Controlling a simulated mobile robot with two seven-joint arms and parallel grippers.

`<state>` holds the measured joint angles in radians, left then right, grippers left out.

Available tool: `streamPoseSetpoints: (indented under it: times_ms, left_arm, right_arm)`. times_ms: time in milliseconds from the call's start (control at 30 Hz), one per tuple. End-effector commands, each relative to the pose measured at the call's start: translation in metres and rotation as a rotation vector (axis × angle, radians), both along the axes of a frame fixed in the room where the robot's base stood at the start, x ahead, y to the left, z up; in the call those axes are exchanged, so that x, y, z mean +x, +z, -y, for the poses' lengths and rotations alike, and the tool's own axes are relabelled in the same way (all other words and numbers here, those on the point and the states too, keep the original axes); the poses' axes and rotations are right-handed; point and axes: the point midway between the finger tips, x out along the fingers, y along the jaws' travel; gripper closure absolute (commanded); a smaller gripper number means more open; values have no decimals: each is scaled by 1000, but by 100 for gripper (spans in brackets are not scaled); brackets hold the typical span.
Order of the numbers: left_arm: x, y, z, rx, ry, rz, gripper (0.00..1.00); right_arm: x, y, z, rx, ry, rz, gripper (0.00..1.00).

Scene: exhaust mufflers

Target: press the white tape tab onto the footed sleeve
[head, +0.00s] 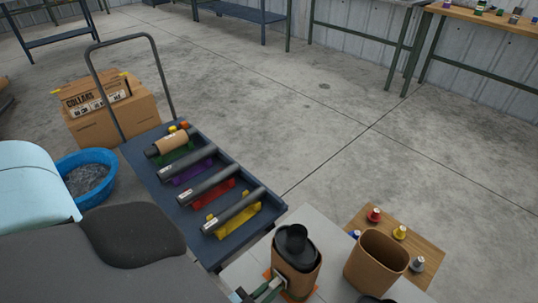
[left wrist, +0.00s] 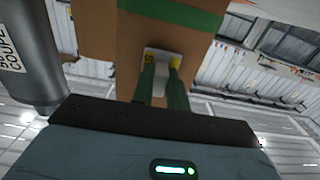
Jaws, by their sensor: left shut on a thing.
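A brown sleeve (head: 296,282) with a black cylindrical part (head: 292,243) in its top stands on the pale table, with orange showing around its base. In the left wrist view the brown sleeve (left wrist: 115,60) is close up and carries a green band (left wrist: 175,12). My left gripper (head: 268,290) is at the sleeve's lower left side; it also shows in the left wrist view (left wrist: 160,80). Its green fingers are shut on the white tab (left wrist: 161,57), which has yellow ends. The tab appears against the sleeve's face; firm contact cannot be told. My right gripper is not visible.
Another brown sleeve (head: 376,264) stands open-topped to the right, by a wooden board (head: 427,250) with several small coloured-top items. A blue cart (head: 143,149) holds several dark tubes on coloured cradles. A labelled grey cylinder (left wrist: 30,55) is close by in the left wrist view.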

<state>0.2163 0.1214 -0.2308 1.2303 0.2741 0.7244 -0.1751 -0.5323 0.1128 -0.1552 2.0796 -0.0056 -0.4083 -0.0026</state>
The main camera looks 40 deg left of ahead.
Motion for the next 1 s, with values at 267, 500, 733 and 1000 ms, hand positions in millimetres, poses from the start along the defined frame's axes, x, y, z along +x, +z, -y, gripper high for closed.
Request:
streamPoseSetpoints:
  times_ms: [267, 500, 733, 1000]
  left_arm:
    - [1, 0, 0, 0, 0, 1, 100]
    - [6, 0, 1, 0, 0, 1, 100]
    - [6, 0, 0, 0, 0, 1, 100]
    - [6, 0, 0, 0, 0, 1, 100]
  right_arm:
    - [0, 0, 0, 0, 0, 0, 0]
    - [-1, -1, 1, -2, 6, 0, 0]
    - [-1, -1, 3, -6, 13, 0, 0]
    - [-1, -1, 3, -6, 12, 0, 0]
